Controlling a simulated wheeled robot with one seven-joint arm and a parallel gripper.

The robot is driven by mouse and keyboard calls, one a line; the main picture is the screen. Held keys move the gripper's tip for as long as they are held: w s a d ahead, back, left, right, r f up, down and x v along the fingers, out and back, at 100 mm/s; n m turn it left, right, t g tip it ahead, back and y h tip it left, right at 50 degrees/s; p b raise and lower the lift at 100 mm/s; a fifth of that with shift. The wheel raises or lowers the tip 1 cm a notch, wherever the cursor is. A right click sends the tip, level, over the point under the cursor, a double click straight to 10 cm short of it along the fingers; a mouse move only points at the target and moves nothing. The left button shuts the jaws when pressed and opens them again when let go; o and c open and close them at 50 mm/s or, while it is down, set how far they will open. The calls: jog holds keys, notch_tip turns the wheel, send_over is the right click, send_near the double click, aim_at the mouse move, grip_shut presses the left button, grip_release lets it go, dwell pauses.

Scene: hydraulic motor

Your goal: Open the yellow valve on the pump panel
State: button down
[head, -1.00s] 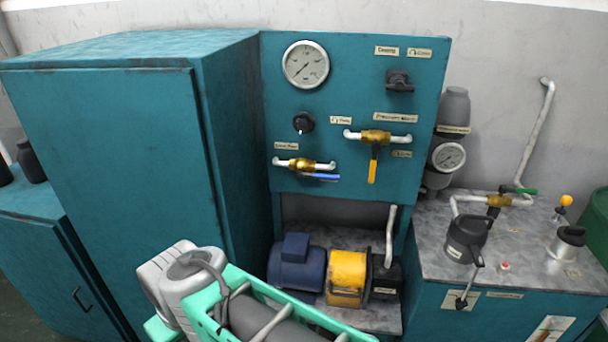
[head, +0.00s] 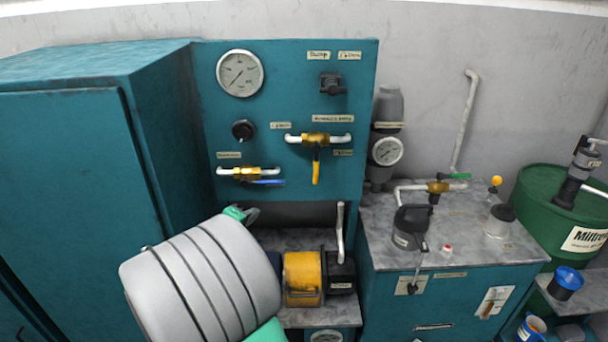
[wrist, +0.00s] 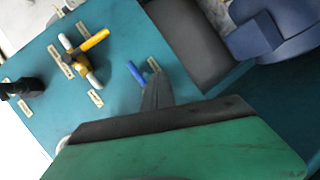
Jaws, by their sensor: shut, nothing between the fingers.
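The pump panel (head: 350,110) is a teal upright board. The yellow valve (head: 316,168) has a brass body on a white pipe, with its yellow handle hanging straight down. The handle also shows in the wrist view (wrist: 95,40), at upper left. A second brass valve with a blue handle (head: 268,182) sits lower left on the panel; its blue handle (wrist: 137,74) is right beside my fingertips in the wrist view. My gripper (wrist: 157,78) is shut and empty, apart from the yellow handle. In the head view my arm mostly hides it.
A large teal cabinet (head: 75,150) stands left of the panel. A yellow motor part (head: 302,277) sits on the shelf below. A bench (head: 440,255) with a pump and pipes is at the right, with a green drum (head: 535,190) beyond. The panel front around the yellow handle looks clear.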

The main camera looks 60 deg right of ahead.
aim_at(316, 165)
jog(key=s+d+r+n+g+h, duration=0.1)
jog(key=s+d+r+n+h, duration=0.1)
jog(key=s+d+r+h, duration=0.2)
jog(key=shift+d+r+n, duration=0.3)
jog(key=shift+d, duration=0.3)
jog(key=s+d+p, duration=0.3)
jog(key=d+p, duration=0.1)
jog(key=d, duration=0.7)
jog(key=shift+s, duration=0.25)
